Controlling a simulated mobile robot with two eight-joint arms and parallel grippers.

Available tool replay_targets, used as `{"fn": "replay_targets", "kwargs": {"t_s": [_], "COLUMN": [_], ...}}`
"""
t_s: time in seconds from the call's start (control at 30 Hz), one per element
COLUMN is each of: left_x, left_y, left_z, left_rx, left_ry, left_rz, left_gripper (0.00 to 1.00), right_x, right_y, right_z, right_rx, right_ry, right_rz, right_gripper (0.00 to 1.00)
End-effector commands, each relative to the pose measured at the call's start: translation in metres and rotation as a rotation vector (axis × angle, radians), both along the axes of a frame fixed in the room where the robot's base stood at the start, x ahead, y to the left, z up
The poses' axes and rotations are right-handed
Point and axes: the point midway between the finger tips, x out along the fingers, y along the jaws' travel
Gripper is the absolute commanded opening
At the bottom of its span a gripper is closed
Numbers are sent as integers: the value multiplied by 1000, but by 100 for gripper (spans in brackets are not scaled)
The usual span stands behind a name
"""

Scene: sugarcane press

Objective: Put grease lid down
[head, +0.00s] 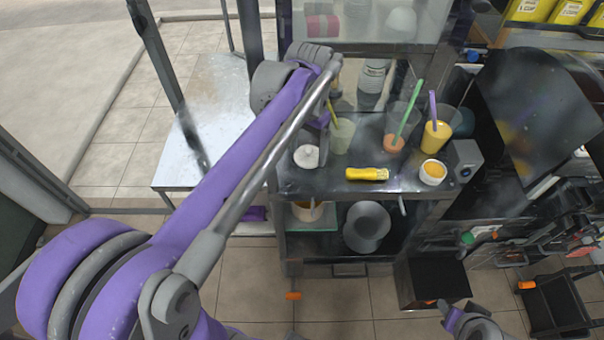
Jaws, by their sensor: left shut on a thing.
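A pale round lid with a small raised middle (306,156), which looks like the grease lid, is at the left end of the dark metal counter (330,183). My left gripper (322,150) reaches down over the counter from the left, its fingers partly hidden by my own arm. It is shut on the lid, at the lid's right edge. I cannot tell whether the lid touches the counter. A small white cup with orange-yellow content (433,173) stands open at the counter's right. Part of my right arm shows at the bottom right; its fingers cannot be made out.
A yellow-handled tool (367,174) lies at the counter's front. Cups with a green stick (408,112) and a purple stick (436,128) stand behind it. A pale green cup (342,136) stands close to my left gripper. A grey bowl-like thing (367,226) is on the shelf below.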

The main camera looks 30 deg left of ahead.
Motion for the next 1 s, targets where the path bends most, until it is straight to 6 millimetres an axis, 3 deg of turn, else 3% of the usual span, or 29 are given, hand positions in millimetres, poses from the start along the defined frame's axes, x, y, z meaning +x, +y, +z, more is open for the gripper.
{"fn": "replay_targets", "kwargs": {"t_s": [0.1, 0.53, 1.0], "left_x": [0, 0, -1], "left_y": [0, 0, 0], "left_z": [-24, -78, -88], "left_rx": [0, 0, 0], "left_ry": [0, 0, 1], "left_rz": [0, 0, 0], "left_gripper": [32, 32, 32], "right_x": [-1, -2, -4], "right_y": [0, 0, 0], "right_z": [-2, -6, -10], "right_rx": [0, 0, 0], "right_ry": [2, 5, 8], "right_rz": [0, 0, 0], "right_gripper": [46, 46, 46]}}
